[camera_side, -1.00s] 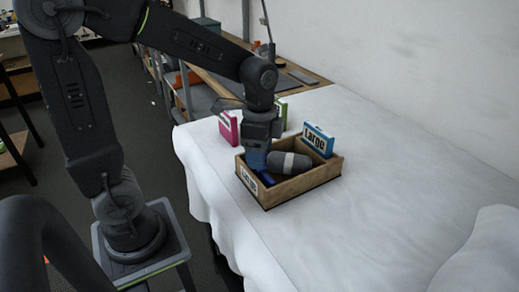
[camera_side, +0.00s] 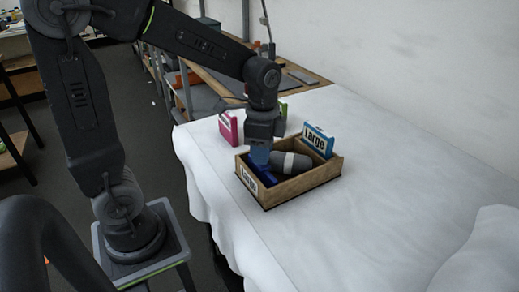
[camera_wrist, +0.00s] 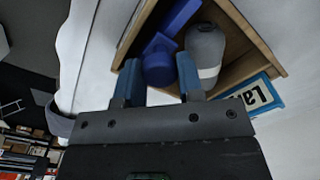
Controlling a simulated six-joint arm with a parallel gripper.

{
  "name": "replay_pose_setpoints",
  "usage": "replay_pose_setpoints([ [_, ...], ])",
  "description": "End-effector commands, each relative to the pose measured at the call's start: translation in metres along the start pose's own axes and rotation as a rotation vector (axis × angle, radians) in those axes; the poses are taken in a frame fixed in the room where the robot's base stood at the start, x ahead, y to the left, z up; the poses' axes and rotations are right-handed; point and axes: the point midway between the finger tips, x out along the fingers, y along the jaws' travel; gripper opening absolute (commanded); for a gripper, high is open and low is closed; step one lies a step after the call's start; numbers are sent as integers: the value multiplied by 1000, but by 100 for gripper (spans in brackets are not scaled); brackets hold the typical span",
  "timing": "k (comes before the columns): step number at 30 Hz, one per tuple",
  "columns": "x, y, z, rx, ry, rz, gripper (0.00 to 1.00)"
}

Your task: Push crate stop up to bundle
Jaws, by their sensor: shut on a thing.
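The blue crate stop (camera_side: 264,176) is inside the wooden crate (camera_side: 306,184), near its labelled end. The grey bundle (camera_side: 291,161), a roll with a white band, lies in the crate to the right of the stop. In the wrist view the stop's bar (camera_wrist: 180,17) and round knob (camera_wrist: 158,68) show beside the bundle (camera_wrist: 206,45). My gripper (camera_side: 261,160) reaches down into the crate. Its blue fingers (camera_wrist: 158,78) are shut on the stop's knob.
A blue "Large" card (camera_side: 318,140) stands at the crate's far side. A pink card (camera_side: 228,127) and a partly hidden green card (camera_side: 283,110) stand behind. The white-covered table (camera_side: 400,190) is clear to the right of the crate.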

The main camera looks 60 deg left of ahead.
Motion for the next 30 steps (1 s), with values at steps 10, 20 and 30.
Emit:
replay_pose_setpoints([
  [10,-1,-45,-45,-1,3,-3,0],
  [20,-1,-52,-51,-2,5,-4,0],
  [30,-1,-51,-51,-1,2,-2,58],
])
